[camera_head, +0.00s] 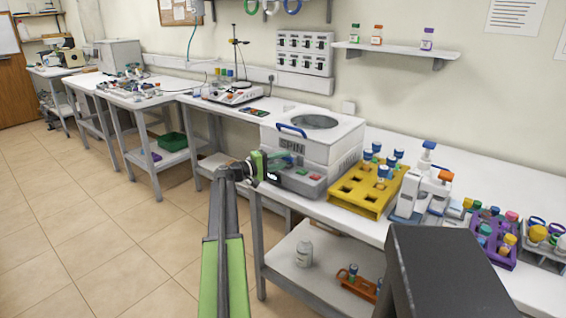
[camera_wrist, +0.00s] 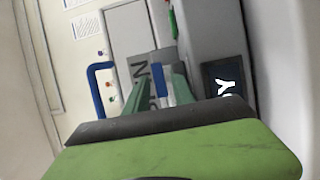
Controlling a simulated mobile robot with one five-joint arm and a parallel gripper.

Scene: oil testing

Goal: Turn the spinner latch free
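The spinner (camera_head: 312,140) is a white-grey box with a round window in its lid, a blue handle (camera_head: 291,131) and SPIN lettering on its front. The lid looks closed. My gripper (camera_head: 259,162) is at its front left, just above the front panel. In the wrist view, turned sideways, my gripper's green fingers (camera_wrist: 158,90) stand apart close to the spinner front. A small blue piece (camera_wrist: 159,80), likely the latch, shows between them; contact cannot be told. The blue handle (camera_wrist: 94,88) is at the left there. In the head view my gripper hides the latch area.
A yellow rack (camera_head: 345,197) with blue-capped tubes stands right of the spinner. A white bottle-like device (camera_head: 408,190) and a purple rack (camera_head: 498,250) are further right. The bench left of the spinner holds a hotplate (camera_head: 236,95). Floor is clear at the left.

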